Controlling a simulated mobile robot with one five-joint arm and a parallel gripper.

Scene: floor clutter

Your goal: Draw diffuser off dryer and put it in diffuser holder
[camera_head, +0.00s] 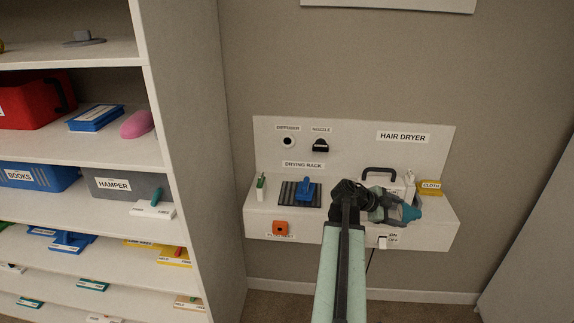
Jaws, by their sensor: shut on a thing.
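My gripper (380,207) is over the right part of the white hair dryer shelf, its jaws shut on a teal and grey piece. The teal end (411,213) shows just right of the jaws and looks like the diffuser. My wrist and jaws hide much of the dryer, so I cannot tell whether the two are joined or apart. The diffuser holder (288,142) is a white ring with a dark centre on the back panel at left, under the DIFFUSER label. No diffuser shows on it.
A black nozzle (320,146) is beside the holder. A blue brush (306,190) lies on the drying rack (288,195). A white box with a black handle (378,173) stands behind my gripper, a yellow cloth (430,188) to its right. A switch (382,242) is on the front.

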